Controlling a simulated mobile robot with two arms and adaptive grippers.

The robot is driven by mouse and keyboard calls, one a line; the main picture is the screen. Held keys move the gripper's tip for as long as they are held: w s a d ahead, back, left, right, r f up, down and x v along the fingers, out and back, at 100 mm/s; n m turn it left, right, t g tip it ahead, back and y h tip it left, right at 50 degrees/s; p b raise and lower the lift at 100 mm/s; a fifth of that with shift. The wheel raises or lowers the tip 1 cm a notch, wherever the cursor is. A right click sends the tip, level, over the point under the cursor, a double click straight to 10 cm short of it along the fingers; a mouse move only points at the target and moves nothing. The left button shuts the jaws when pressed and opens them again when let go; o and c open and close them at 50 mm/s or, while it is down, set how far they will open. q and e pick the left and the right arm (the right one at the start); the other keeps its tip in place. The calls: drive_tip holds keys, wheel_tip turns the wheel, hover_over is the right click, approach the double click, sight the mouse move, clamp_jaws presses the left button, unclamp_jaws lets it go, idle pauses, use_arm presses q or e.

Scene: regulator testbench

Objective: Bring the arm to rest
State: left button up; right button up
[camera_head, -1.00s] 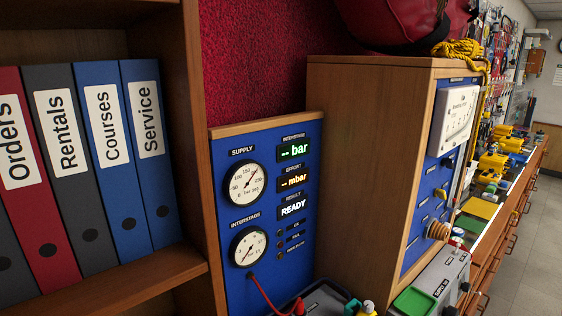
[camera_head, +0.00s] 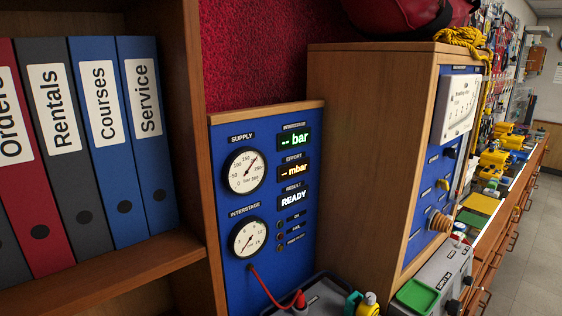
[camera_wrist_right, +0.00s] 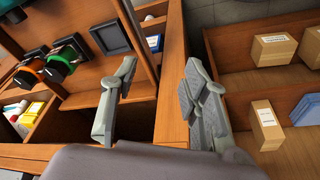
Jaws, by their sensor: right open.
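My right gripper (camera_wrist_right: 157,92) shows in the right wrist view. Its two grey fingers are spread apart with nothing between them. Behind the gap is a wooden edge (camera_wrist_right: 174,80) of the furniture, and I cannot tell how far off it is. Neither arm nor gripper shows in the head view, and my left gripper is in no view. The head view holds the blue regulator panel (camera_head: 263,205) with a supply gauge (camera_head: 245,171), an interstage gauge (camera_head: 249,238) and a display (camera_head: 293,200) reading READY.
Binders (camera_head: 100,150) fill a shelf at left in the head view. A wooden cabinet (camera_head: 365,150) stands right of the panel, beside a cluttered bench. In the right wrist view, cardboard boxes (camera_wrist_right: 274,48) sit in wooden compartments at right, and small goods lie on shelves at left.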

drive_tip(key=s+f+b, duration=0.2)
drive_tip(key=s+f, duration=0.2)
drive_tip(key=f, duration=1.2)
drive_tip(key=s+d+f+g+b, duration=0.1)
drive_tip(key=s+d+f+b, duration=0.2)
drive_tip(key=s+f, duration=1.3)
wheel_tip(320, 180, down, 2)
drive_tip(key=shift+d+f+g+b, duration=0.15)
drive_tip(key=shift+f+g+b, duration=0.2)
drive_tip(key=shift+b, duration=0.55)
